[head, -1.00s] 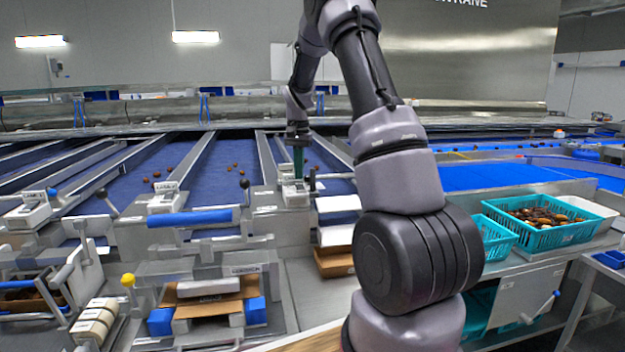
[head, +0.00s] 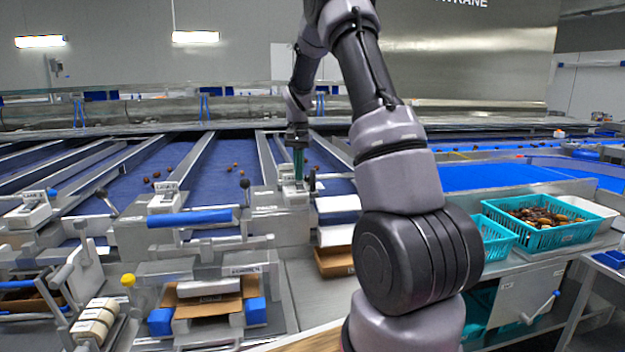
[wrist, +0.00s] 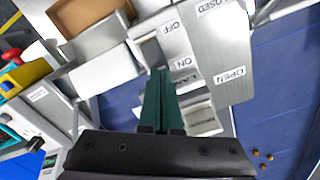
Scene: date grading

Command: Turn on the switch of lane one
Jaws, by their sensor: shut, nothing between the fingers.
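My gripper (head: 298,163) has its green fingers shut and empty. It points down at the white switch box (head: 296,194) at the front of the rightmost visible lane, left of my arm. In the wrist view the fingertips (wrist: 160,72) are at the lower edge of the switch (wrist: 152,50), beside the OFF and ON labels. The fingers cover part of the switch, so I cannot tell its position or whether they touch it. The lane label (wrist: 194,80) is partly readable as "LA"; its number is not. Similar boxes stand at the lanes labelled 2 (head: 167,200) and 3 (head: 30,213).
A black-knobbed lever (head: 245,186) stands left of the switch box, and a dark upright handle (head: 312,180) stands close on its right. OPEN and CLOSED markings lie on a plate (wrist: 228,50) beside the switch. Teal crates (head: 540,232) stand at right.

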